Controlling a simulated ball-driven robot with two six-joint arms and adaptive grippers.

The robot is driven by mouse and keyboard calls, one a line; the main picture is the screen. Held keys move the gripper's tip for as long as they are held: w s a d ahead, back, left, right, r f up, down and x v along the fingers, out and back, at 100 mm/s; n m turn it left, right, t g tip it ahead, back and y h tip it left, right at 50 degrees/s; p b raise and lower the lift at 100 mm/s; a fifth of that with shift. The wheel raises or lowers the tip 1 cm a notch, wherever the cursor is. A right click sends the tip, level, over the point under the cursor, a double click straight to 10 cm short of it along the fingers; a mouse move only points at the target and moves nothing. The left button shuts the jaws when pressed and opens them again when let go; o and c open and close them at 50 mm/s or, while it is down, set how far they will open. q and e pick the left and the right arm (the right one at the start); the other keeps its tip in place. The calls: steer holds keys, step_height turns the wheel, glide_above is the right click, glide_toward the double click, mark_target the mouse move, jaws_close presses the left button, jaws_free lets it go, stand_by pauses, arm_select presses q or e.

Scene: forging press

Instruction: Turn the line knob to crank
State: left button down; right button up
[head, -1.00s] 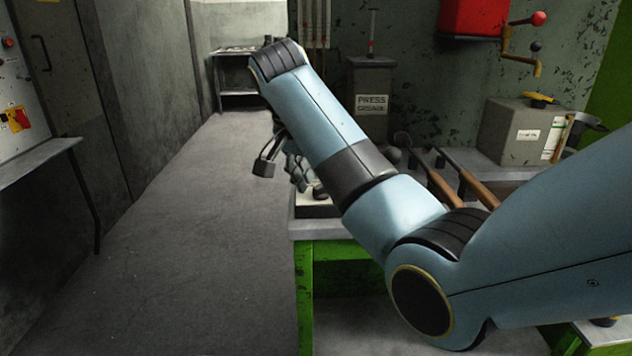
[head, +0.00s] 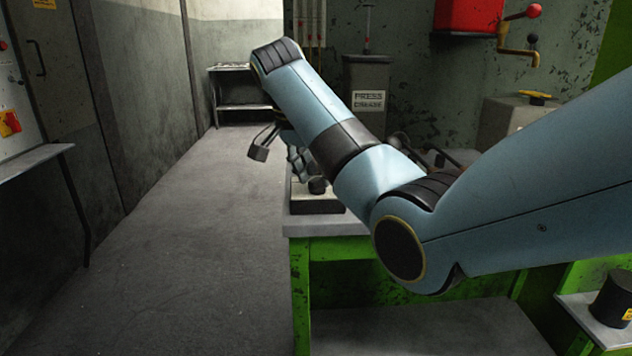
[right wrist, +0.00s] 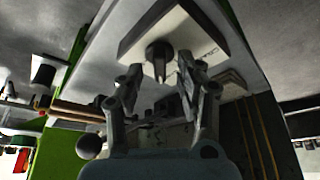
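A dark knob (head: 318,185) sits on a pale box (head: 316,206) at the near left corner of the green bench. In the right wrist view the knob (right wrist: 157,58) stands out from the pale face of the box (right wrist: 133,40), which bears small lettering I cannot read for certain. My right gripper (head: 279,156) is over the box, partly hidden by my forearm. In the right wrist view my right gripper (right wrist: 159,77) is open, its fingers on either side of the knob near the tips, with gaps visible. My left gripper is out of view.
The grey bench top (head: 300,226) continues right behind my arm. A grey "PRESS" box (head: 366,75) and a red box with a crank (head: 533,40) are behind. A control panel (head: 18,110) stands left. The floor (head: 190,240) between is clear.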

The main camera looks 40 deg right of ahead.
steer(key=shift+d+f, duration=0.15)
steer(key=shift+f, duration=0.3)
steer(key=shift+c, duration=0.4)
jaws_close()
